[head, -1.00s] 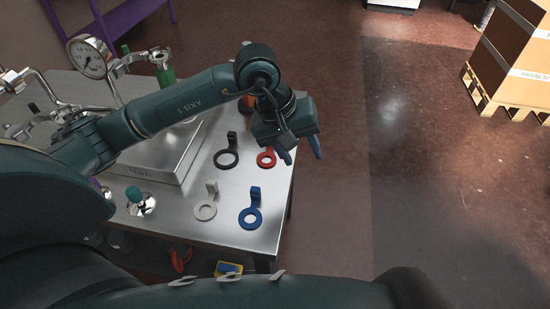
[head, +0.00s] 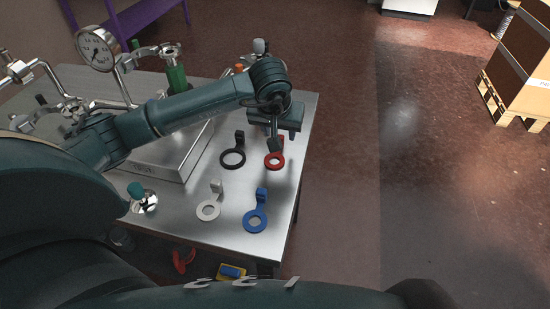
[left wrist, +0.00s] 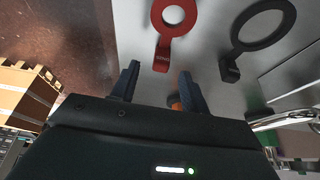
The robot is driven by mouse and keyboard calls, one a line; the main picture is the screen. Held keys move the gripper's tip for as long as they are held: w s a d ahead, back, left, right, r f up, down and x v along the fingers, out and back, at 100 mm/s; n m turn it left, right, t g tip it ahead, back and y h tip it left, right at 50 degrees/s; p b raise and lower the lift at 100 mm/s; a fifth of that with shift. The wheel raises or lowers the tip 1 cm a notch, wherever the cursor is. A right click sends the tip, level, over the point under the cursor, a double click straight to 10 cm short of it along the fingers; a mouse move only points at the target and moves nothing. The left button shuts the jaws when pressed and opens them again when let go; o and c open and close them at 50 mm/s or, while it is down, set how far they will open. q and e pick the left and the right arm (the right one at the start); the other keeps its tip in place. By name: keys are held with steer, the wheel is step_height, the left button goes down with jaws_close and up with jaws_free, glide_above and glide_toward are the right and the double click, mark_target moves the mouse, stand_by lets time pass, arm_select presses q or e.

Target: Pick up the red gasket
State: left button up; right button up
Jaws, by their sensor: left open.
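The red gasket (head: 274,161) is a ring with an upright tab, on the metal table near its right edge. In the left wrist view the red gasket (left wrist: 163,50) shows its tab toward the gripper, between and just beyond the fingertips. My left gripper (head: 285,134) is over the tab end of the gasket in the head view. In the left wrist view the left gripper (left wrist: 158,70) is open, with nothing between its fingers. The gripper and wrist partly hide the tab in the head view. My right gripper is not in view.
A black gasket (head: 232,159) lies left of the red one, close by. A white gasket (head: 208,211) and a blue gasket (head: 255,219) lie nearer the front. A metal box (head: 165,160) and a pressure gauge (head: 97,48) stand to the left. Boxes on a pallet (head: 520,75) stand at right.

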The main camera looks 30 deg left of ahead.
arm_select(q)
steer(key=x, duration=0.3)
steer(key=shift+f, duration=0.25)
jaws_close()
